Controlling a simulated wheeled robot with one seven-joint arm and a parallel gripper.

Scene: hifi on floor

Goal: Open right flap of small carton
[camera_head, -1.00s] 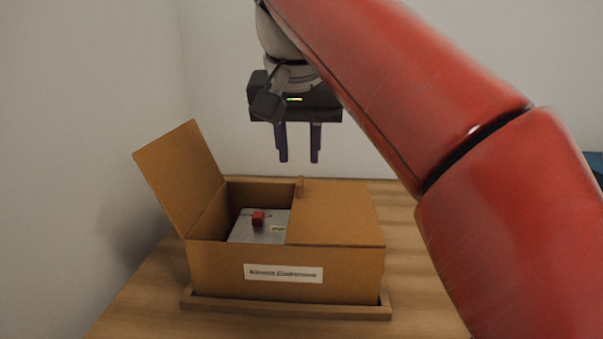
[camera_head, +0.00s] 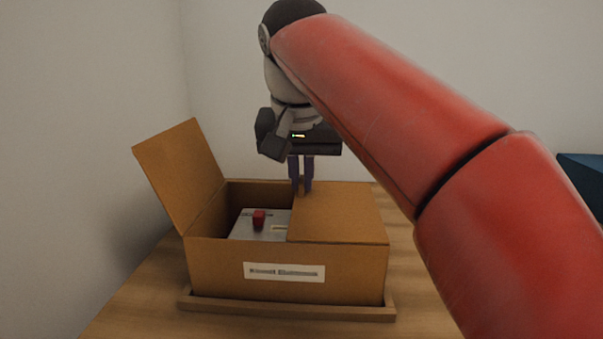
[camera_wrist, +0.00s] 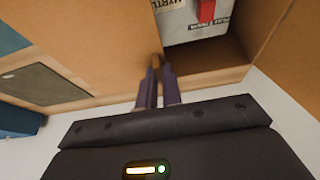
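The small cardboard carton (camera_head: 220,262) stands with its left flap (camera_head: 180,175) raised and leaning outward. Its right flap (camera_head: 338,215) lies flat over the right half of the opening; in the wrist view the flap (camera_wrist: 90,40) fills the upper left. A small tab (camera_wrist: 155,61) stands at the flap's inner edge, near the far side. My gripper (camera_head: 301,188) points down at this tab, with its two fingers close together on either side of it. In the wrist view the fingertips (camera_wrist: 158,72) appear shut on the tab.
Inside the open left half lies a grey box with a red block (camera_head: 259,219) on it. The carton sits in a low wooden tray (camera_head: 290,311) on a wooden table (camera_head: 135,300). Walls stand at the left and behind. A blue object (camera_head: 582,180) is at the far right.

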